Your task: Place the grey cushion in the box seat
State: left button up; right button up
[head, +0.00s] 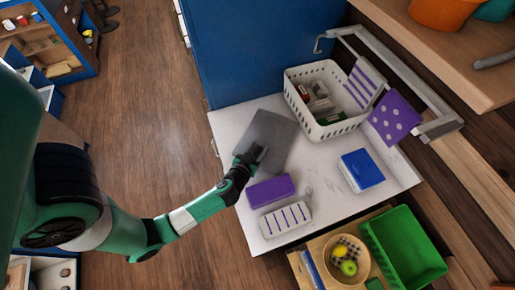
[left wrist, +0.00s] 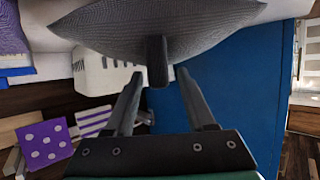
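The grey cushion (head: 271,138) lies tilted on the white surface, left of the white basket. In the left wrist view the cushion (left wrist: 190,28) fills the top, with a dark upright tab standing out from its near side. My left gripper (head: 250,161) is at the cushion's lower left edge. In the left wrist view my left gripper (left wrist: 160,74) has its two fingers apart, with the tab between and slightly beyond the tips; I see no clear contact. I cannot tell which part is the box seat. My right gripper is not in view.
The white surface (head: 232,122) also bears a purple block (head: 270,190), a striped white piece (head: 285,219), a blue block (head: 362,169) and a filled white basket (head: 334,128). A blue panel (head: 272,50) stands behind. A green bin (head: 403,249) and fruit bowl (head: 346,260) are at the front.

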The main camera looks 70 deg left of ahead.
pick_arm(q)
jog(key=shift+r, duration=0.1)
jog(key=p+v, duration=0.2)
jog(key=v, duration=1)
jog(key=shift+p, duration=0.3)
jog(key=shift+w+r, duration=0.1)
